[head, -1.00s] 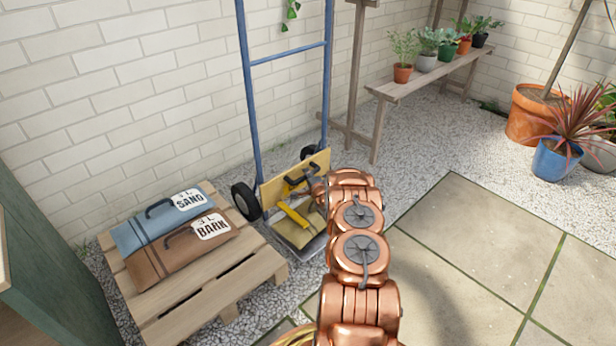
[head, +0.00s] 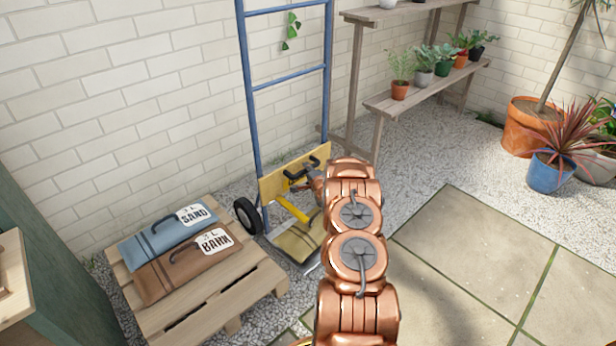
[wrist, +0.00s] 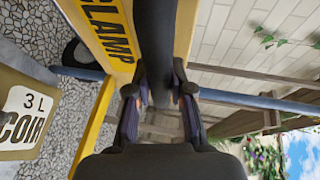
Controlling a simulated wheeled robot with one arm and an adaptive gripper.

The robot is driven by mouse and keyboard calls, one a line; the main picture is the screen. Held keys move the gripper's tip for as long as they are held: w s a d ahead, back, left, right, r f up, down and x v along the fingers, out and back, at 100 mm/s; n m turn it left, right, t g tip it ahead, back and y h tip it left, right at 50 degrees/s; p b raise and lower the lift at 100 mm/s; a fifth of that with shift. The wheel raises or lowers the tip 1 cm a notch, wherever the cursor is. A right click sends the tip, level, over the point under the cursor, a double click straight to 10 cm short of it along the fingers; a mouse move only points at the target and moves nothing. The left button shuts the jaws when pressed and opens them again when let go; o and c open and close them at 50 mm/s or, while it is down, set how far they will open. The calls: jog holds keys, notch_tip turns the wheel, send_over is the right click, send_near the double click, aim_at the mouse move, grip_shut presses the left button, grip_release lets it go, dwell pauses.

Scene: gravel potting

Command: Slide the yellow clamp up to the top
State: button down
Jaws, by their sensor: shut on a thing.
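The yellow clamp (head: 272,187) is a flat board across the blue uprights of the hand truck (head: 252,120), low down, just above the wheel. It carries the word CLAMP in the wrist view (wrist: 118,62), with a yellow bar (head: 292,209) reaching out from it. A black handle (wrist: 158,45) stands on the board. My gripper (wrist: 160,92) is shut on this handle. In the head view the gripper (head: 314,180) is partly hidden by my arm. An olive bag (head: 298,243) lies below the clamp; it reads COIR in the wrist view (wrist: 25,115).
A wooden pallet (head: 190,320) with SAND (head: 165,242) and BARK (head: 190,268) bags stands left of the truck. A plant shelf (head: 415,98) stands right of it. The uprights above the clamp are clear; a small vine (head: 291,32) hangs on the wall behind.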

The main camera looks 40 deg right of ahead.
notch_tip(320, 180, up, 30)
jog(key=p, duration=1.4)
jog(key=shift+p, duration=0.4)
jog(key=shift+d, duration=0.1)
jog(key=c, duration=1.4)
grip_release()
jog(key=o, duration=0.3)
jog(key=shift+o, duration=0.5)
jog(key=shift+f, duration=0.15)
jog(key=shift+s, duration=0.15)
jog(key=v, duration=1.1)
jog(key=shift+s+a, duration=0.3)
